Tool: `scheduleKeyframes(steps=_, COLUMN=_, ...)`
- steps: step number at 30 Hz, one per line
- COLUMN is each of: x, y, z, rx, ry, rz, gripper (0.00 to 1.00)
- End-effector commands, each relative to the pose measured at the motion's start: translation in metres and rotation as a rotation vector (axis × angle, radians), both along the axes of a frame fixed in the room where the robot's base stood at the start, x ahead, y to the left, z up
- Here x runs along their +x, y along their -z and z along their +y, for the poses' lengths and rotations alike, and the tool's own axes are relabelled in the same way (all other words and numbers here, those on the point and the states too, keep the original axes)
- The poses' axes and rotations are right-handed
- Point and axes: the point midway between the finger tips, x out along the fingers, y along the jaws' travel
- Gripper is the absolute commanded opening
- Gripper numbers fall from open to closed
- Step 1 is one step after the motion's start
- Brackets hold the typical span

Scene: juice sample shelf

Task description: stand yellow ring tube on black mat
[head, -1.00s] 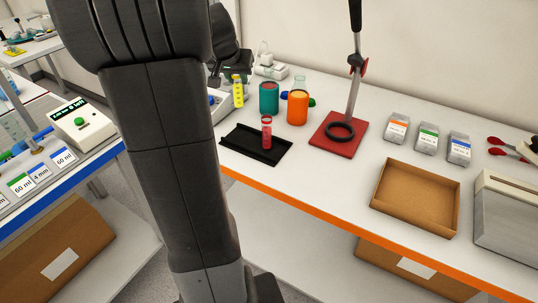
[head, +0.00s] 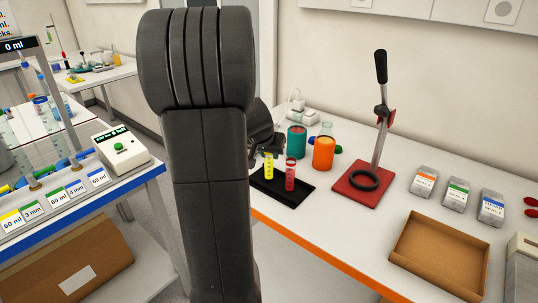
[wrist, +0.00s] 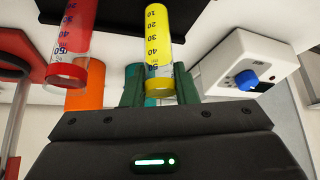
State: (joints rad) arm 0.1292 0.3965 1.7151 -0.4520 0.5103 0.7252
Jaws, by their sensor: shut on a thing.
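The yellow ring tube (head: 268,167) is upright over the black mat (head: 308,196), left of the red tube (head: 290,175). My gripper (head: 267,152) is shut on the yellow tube near its top. In the wrist view the yellow tube (wrist: 158,35) is between the green fingers of my gripper (wrist: 158,88), with its yellow rim nearest the camera. The red tube (wrist: 77,50) stands to the left there, apart from the fingers. The black mat (wrist: 112,14) shows at the top. I cannot tell whether the yellow tube's foot touches the mat.
A teal cup (head: 297,142) and an orange cup (head: 323,154) stand just behind the mat. A red stand with a ring (head: 362,187) is to the right, then small boxes (head: 456,194) and a brown tray (head: 440,250). A white device with a blue knob (wrist: 238,60) is near my gripper.

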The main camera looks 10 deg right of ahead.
Motion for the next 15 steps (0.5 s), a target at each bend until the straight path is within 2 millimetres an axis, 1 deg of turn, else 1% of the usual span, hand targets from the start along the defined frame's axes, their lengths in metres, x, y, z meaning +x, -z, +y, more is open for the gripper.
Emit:
scheduleKeyframes(steps=1, x=-0.0001, y=0.0037, z=0.0001, rx=0.0, ry=0.0, rz=0.001, gripper=0.0)
scheduleKeyframes(steps=7, x=0.0003, y=0.0029, z=0.0, rx=0.0, ry=-0.001, rz=-0.002, gripper=0.0)
scheduleKeyframes(steps=11, x=0.0003, y=0.0067, z=0.0002, rx=0.0, ry=0.0, rz=-0.002, gripper=0.0)
scheduleKeyframes(steps=12, x=0.0001, y=0.0066, z=0.0001, rx=0.0, ry=-0.001, rz=-0.001, gripper=0.28)
scheduleKeyframes(steps=14, x=0.0001, y=0.0054, z=0.0001, rx=0.0, ry=-0.001, rz=-0.001, gripper=0.4)
scheduleKeyframes(steps=15, x=0.0001, y=0.0054, z=0.0001, rx=0.0, ry=-0.001, rz=-0.001, gripper=0.48)
